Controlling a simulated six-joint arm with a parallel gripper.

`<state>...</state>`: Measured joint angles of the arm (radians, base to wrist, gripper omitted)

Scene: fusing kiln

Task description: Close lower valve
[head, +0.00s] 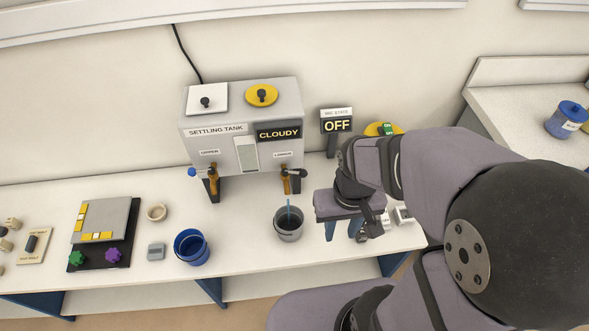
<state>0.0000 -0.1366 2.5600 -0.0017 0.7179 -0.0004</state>
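The settling tank (225,115) stands at the back of the bench, with a "CLOUDY" sign on its front. The lower valve (286,184) is a brass tap under the "LOWER" label, and its dark handle (300,173) points right. A thin blue streak (289,207) shows below it, over a grey bucket (289,231); I cannot tell if it is liquid. The upper valve (213,184) is at left, with a blue-tipped handle (193,172) pointing left. My gripper (342,234) is right of the grey bucket, apart from the lower valve, fingers spread and apparently empty.
A blue bucket (191,248) stands on the bench left of the grey one. An "OFF" display (337,125) stands right of the tank, near a yellow disc with a green knob (386,129). A panel with green and purple knobs (100,245) lies at left.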

